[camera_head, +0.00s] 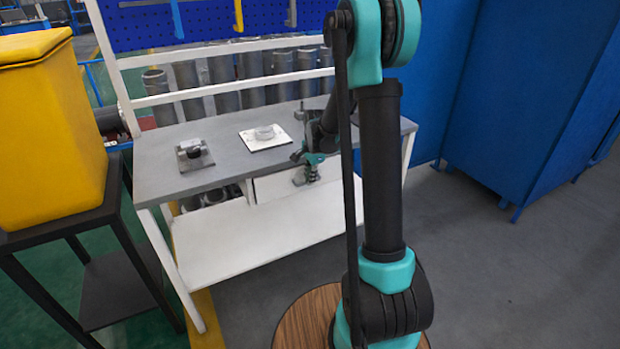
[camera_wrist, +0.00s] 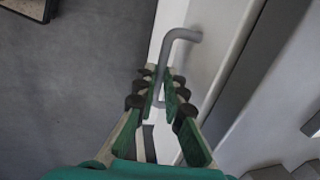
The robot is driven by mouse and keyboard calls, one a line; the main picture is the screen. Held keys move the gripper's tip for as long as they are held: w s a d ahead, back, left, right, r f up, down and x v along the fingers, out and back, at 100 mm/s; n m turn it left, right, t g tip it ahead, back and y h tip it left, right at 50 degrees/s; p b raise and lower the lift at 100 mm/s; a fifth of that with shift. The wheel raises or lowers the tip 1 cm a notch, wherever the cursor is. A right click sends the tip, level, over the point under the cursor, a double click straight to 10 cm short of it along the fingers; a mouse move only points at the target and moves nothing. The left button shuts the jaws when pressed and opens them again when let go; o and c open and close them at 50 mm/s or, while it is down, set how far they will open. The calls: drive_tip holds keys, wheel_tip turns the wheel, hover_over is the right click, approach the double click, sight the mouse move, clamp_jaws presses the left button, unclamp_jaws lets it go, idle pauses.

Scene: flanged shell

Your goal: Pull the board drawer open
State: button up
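The drawer (camera_head: 285,183) is a pale front under the right part of the grey workbench top. My gripper (camera_head: 310,172) is at this front, seen small in the head view. In the wrist view, a grey bent bar handle (camera_wrist: 182,36) stands out from a pale panel. The green fingers of my gripper (camera_wrist: 160,80) lie on both sides of the handle's bar, close against it, and seem shut on it. The lower part of the handle is partly hidden between the fingers. How far the drawer stands out is hard to tell.
On the workbench (camera_head: 165,150) lie a dark block on a plate (camera_head: 193,153) and a white plate with a clear piece (camera_head: 265,137). A white lower shelf (camera_head: 240,240) is below the drawer. A yellow bin (camera_head: 45,130) stands at left. The grey floor at right is clear.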

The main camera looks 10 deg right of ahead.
drive_tip(key=shift+s, duration=0.1)
clamp_jaws()
drive_tip(key=s+d, duration=0.3)
drive_tip(key=s, duration=0.8)
drive_tip(key=s+d, duration=0.4)
drive_tip(key=s, duration=0.7)
drive_tip(key=shift+s+d, duration=0.25)
drive_tip(key=shift+s, duration=0.15)
drive_tip(key=o, duration=0.7)
unclamp_jaws()
drive_tip(key=shift+r, duration=0.1)
wheel_tip(320, 180, up, 12)
drive_tip(key=s, duration=0.2)
drive_tip(key=shift+d+f, duration=0.2)
drive_tip(key=shift+d, duration=0.15)
drive_tip(key=shift+s, duration=0.1)
drive_tip(key=s+a+f+n+t, duration=0.2)
drive_tip(key=s+a+f+n, duration=0.2)
drive_tip(key=f+n, duration=0.4)
drive_tip(key=shift+s+a+f+n+h, duration=0.25)
drive_tip(key=shift+s+f+n+h, duration=0.15)
drive_tip(key=shift+n, duration=2.8)
